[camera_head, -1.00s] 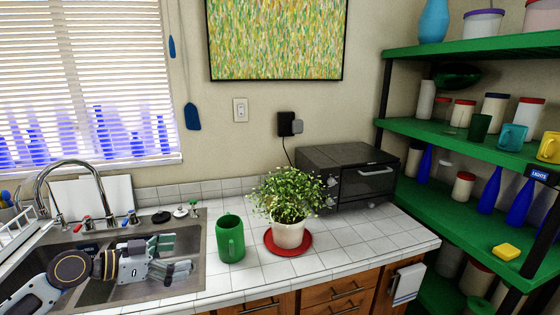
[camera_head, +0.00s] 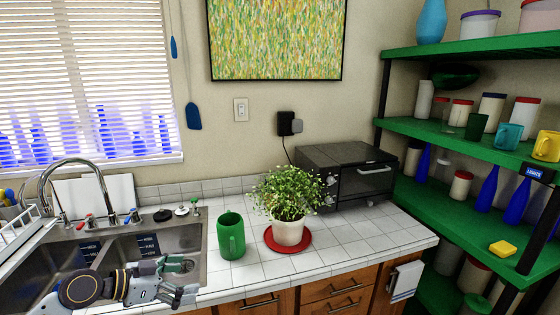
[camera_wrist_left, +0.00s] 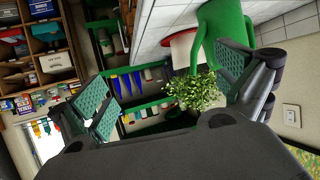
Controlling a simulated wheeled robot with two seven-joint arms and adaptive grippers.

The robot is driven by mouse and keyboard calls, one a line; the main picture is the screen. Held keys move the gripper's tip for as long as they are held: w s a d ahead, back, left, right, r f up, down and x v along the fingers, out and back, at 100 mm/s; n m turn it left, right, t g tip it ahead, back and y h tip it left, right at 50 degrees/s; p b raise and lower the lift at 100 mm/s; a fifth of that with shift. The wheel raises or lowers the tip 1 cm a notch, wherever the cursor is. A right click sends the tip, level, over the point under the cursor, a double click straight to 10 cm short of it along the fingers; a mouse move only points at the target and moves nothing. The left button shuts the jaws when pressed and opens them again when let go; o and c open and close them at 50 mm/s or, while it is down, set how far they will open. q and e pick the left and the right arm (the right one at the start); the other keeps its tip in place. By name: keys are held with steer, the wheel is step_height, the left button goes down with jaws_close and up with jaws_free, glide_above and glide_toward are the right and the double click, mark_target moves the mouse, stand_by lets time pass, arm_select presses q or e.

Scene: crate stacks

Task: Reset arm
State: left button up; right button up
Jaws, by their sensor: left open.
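My left gripper (camera_head: 182,279) is over the front of the sink in the head view, to the left of the green mug. It is open and empty. In the left wrist view its two fingers (camera_wrist_left: 165,90) stand wide apart, with green pads and nothing between them touching. The green mug (camera_head: 231,236) stands upright on the tiled counter and also shows large at the top of the left wrist view (camera_wrist_left: 221,24). My right gripper is in no view.
A potted plant (camera_head: 288,231) on a red plate (camera_head: 305,245) stands right of the mug. A toaster oven (camera_head: 345,177) is behind it. Green shelves (camera_head: 455,209) fill the right side. The faucet (camera_head: 62,165) rises behind the sink (camera_head: 196,241). The counter's front right is clear.

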arm_select(q)
steer(key=s+d+f+n+g+y, duration=0.1)
steer(key=s+d+f+y, duration=0.1)
steer(key=s+f, duration=0.35)
steer(key=s+d+f+n+g+y, duration=0.1)
steer(key=s+d+f, duration=0.2)
steer(key=f, duration=0.5)
steer(key=shift+s+a+f+n+g+y, duration=0.6)
steer(key=shift+s+f+n+y, duration=1)
steer(key=shift+s, duration=1.4)
steer(key=shift+s+a+f+n+g+y, duration=0.55)
steer(key=shift+s+f+n+y, duration=1.05)
steer(key=shift+s, duration=1.35)
steer(key=s+f+g, duration=0.1)
steer(key=s+f, duration=0.2)
steer(key=f, duration=3.1)
steer(key=s+a+f, duration=0.2)
steer(key=s+f, duration=0.7)
steer(key=s, duration=0.1)
steer(key=s+a+f+g, duration=0.1)
steer(key=s+a+f, duration=0.2)
steer(key=s+f, duration=0.6)
steer(key=shift+s+a+f+m+y, duration=0.15)
steer(key=shift+s+m+y, duration=0.25)
steer(key=shift+s, duration=0.9)
